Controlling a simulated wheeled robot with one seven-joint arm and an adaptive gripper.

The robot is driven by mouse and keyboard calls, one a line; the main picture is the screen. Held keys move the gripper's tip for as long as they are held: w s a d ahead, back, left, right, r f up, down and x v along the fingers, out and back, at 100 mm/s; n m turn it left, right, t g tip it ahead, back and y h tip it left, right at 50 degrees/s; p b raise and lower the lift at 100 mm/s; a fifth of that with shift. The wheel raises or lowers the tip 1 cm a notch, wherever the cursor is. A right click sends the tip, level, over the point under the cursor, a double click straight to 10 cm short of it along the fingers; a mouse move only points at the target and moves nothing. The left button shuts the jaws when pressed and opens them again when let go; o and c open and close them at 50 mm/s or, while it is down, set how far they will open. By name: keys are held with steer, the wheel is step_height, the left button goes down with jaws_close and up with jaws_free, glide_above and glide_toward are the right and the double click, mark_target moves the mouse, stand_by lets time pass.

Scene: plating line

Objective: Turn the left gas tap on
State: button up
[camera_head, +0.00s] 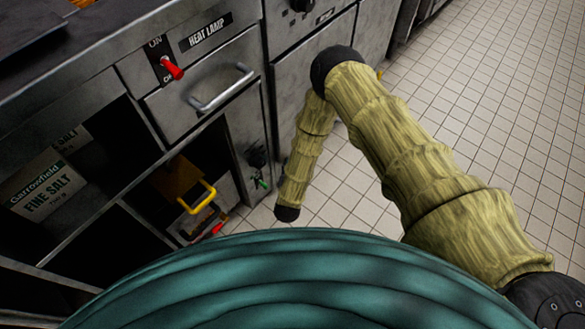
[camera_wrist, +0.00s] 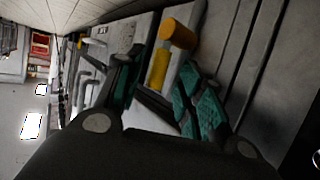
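In the wrist view a yellow lever (camera_wrist: 159,69) with a thick yellow end (camera_wrist: 178,34) stands out from a pale grey panel. It looks like a tap handle, but I cannot tell whether it is the left gas tap. My gripper (camera_wrist: 162,92) is open, with one teal-padded finger on each side of the lever's line. I cannot tell whether either finger touches it. In the head view my gripper is not visible. A black knob (camera_head: 257,158) with a small green lever (camera_head: 263,184) sits low on the cabinet front; its role is unclear.
A yellow pull handle (camera_head: 200,198) and a red-tipped part (camera_head: 217,229) are low in the cabinet. A red heat lamp switch (camera_head: 173,69) and a metal drawer handle (camera_head: 222,88) are above. Salt boxes (camera_head: 45,187) stand on a shelf. The tiled floor (camera_head: 500,110) at right is clear.

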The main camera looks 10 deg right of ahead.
steer(key=v, duration=1.2)
steer(key=shift+d, duration=0.1)
stand_by(0.4)
steer(key=s+d+f+n+g+y, duration=0.1)
steer(key=s+d+n+g+y, duration=0.1)
steer(key=s+d+g, duration=0.6)
steer(key=s+d+r+g, duration=0.2)
steer(key=s+d, duration=0.1)
steer(key=s, duration=0.3)
steer(key=s+d+r+g+y, duration=0.1)
steer(key=s+d+r+g, duration=0.1)
steer(key=s+d, duration=0.35)
steer(key=s+d+r+g, duration=0.1)
steer(key=s+r, duration=0.1)
steer(key=s, duration=0.6)
step_height(320, 180, up, 31)
steer(key=p, duration=3.1)
steer(key=shift+w+d+f, duration=0.15)
steer(key=shift+d, duration=0.05)
